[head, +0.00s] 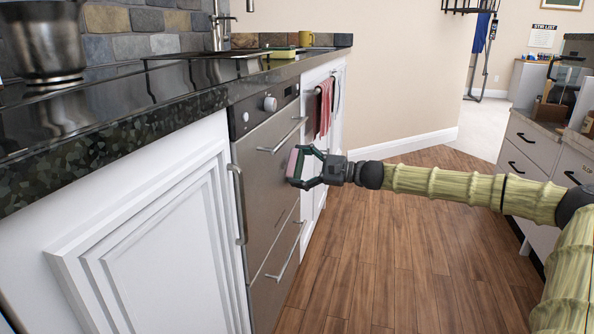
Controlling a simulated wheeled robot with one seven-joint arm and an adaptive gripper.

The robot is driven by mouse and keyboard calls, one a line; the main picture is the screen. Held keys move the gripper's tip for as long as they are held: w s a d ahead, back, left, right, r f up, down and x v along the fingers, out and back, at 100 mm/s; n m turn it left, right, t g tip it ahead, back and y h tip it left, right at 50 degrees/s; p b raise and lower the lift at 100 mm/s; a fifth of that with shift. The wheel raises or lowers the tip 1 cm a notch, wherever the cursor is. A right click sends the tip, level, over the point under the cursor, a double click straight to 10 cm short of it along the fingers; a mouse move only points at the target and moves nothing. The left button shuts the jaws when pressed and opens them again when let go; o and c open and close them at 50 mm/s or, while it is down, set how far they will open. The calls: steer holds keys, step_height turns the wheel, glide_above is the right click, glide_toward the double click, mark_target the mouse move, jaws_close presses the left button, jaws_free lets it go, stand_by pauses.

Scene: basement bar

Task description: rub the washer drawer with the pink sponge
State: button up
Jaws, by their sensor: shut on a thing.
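The washer drawer (262,180) is a stainless steel front set under the counter, with a horizontal bar handle and a control strip with a round knob above. A second steel drawer front (275,283) sits below it. My gripper (297,166) reaches in from the right and is shut on the pink sponge (292,162). The sponge is right in front of the steel front, upright, and partly hidden by the dark fingers. I cannot tell if it touches the steel.
The dark stone counter (120,110) runs above, with a metal pot (45,40), a yellow-green sponge (283,53) and a yellow mug (306,39). A red towel (325,105) hangs beyond the drawer. White cabinet doors (160,240) are nearer. The wood floor (400,260) is clear.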

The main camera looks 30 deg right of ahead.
mark_target(283, 168)
steer(key=shift+s+p, duration=0.15)
steer(key=shift+p, duration=0.15)
steer(key=shift+s+a+p, duration=0.35)
steer(key=shift+s+a, duration=0.4)
steer(key=shift+a, duration=0.25)
steer(key=shift+s+a+p, duration=0.35)
steer(key=shift+s+a, duration=0.4)
steer(key=shift+a, duration=0.2)
steer(key=shift+s+a+p, duration=0.35)
steer(key=shift+s+a, duration=0.4)
steer(key=shift+a, duration=0.25)
steer(key=shift+s+a+r+p, duration=0.1)
steer(key=shift+s+a+p, duration=0.45)
steer(key=shift+s+a, duration=0.85)
steer(key=shift+a+r+p, duration=0.1)
steer(key=shift+r+p, duration=1.05)
steer(key=shift+p, duration=0.1)
steer(key=shift+w+d+f+b, duration=0.15)
steer(key=shift+w+d, duration=0.65)
steer(key=shift+d, duration=0.2)
steer(key=shift+w+d+f+b, duration=0.15)
steer(key=shift+w+d, duration=0.6)
steer(key=shift+d, duration=0.25)
steer(key=shift+w+d+b, duration=1)
steer(key=shift+w+d, duration=1.1)
steer(key=shift+d, duration=0.15)
steer(key=shift+w+d+r, duration=0.1)
steer(key=shift+w, duration=0.05)
steer(key=shift+r, duration=0.15)
